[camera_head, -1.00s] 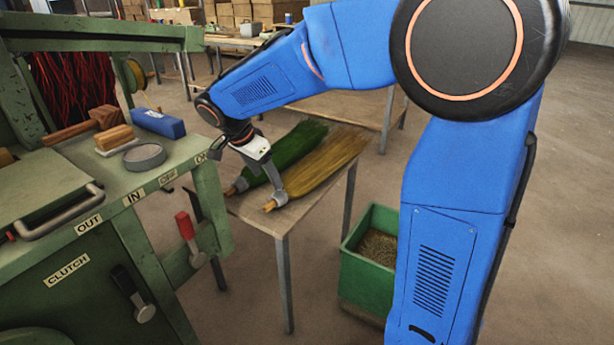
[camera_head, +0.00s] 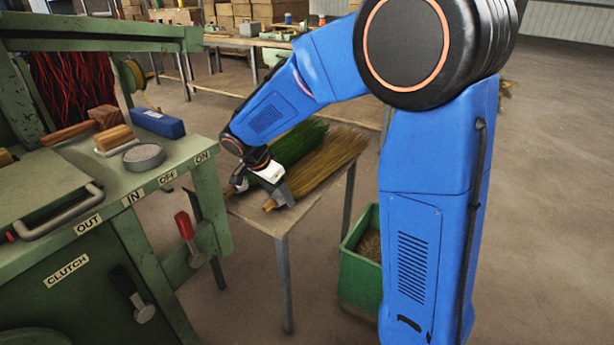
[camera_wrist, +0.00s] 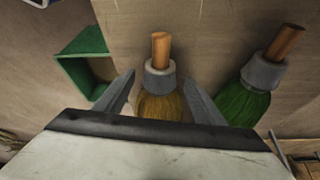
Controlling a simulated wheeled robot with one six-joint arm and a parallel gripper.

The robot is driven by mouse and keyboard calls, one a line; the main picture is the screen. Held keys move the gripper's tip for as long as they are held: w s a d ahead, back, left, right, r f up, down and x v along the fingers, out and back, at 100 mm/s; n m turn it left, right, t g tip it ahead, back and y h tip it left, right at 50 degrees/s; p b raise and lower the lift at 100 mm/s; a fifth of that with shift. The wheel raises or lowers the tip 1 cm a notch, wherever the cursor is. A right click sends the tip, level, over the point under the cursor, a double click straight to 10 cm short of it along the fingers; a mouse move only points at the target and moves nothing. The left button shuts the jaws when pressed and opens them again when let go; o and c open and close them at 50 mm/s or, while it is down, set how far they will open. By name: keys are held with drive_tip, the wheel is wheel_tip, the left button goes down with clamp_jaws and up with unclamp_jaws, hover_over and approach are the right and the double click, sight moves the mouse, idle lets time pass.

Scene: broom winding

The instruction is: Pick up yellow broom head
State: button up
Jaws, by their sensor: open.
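The yellow broom head (camera_head: 327,163) lies on a small table beside the green broom head (camera_head: 299,142). In the wrist view the yellow head (camera_wrist: 160,106) shows its wooden stub and grey collar, with its bristles running under the gripper body. My gripper (camera_head: 288,195) is at the collar end of the yellow head. In the wrist view its two fingers (camera_wrist: 160,92) are open, one on each side of the yellow head near the collar. Whether they touch it I cannot tell. The green head (camera_wrist: 246,102) lies to the right, outside the fingers.
The small table (camera_head: 277,220) has a bare front edge. A green bin (camera_head: 360,277) stands on the floor to its right. The green machine (camera_head: 130,190) with levers and a bench top stands close on the left. Another worktable stands behind.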

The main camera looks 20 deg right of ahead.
drive_tip(key=shift+c, duration=0.3)
drive_tip(key=c, duration=1.3)
drive_tip(key=shift+r, duration=0.2)
